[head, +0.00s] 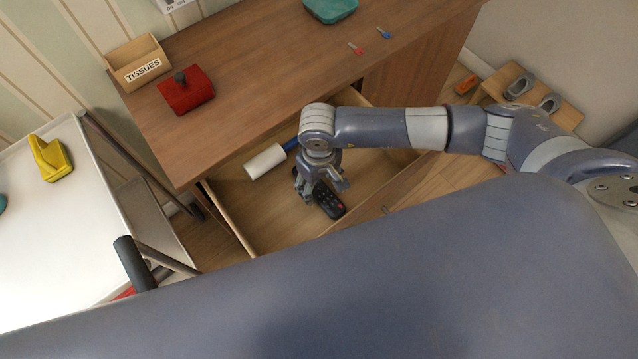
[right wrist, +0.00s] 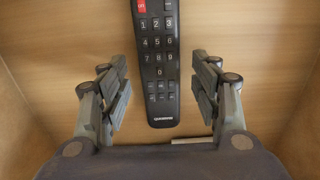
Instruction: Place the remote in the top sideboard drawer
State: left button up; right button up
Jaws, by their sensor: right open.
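The black remote (head: 328,201) lies in the open top drawer (head: 270,225) of the wooden sideboard (head: 240,75). My right gripper (head: 322,188) reaches down into the drawer right over the remote. In the right wrist view the remote (right wrist: 158,60) lies buttons up on the drawer floor, and my right gripper (right wrist: 160,100) is open, its fingers apart on both sides of the remote's lower end and not touching it. My left gripper is not in view.
A white lint roller (head: 265,161) with a blue handle lies in the drawer. On the sideboard top are a tissues box (head: 138,62), a red container (head: 186,90), a teal object (head: 330,8) and two keys. A white trolley (head: 50,225) stands at the left.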

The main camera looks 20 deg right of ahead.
aim_at(319, 189)
notch_tip(319, 189, up, 11)
jog(key=b, duration=0.1)
jog(key=shift+f, duration=0.1)
dwell(0.5)
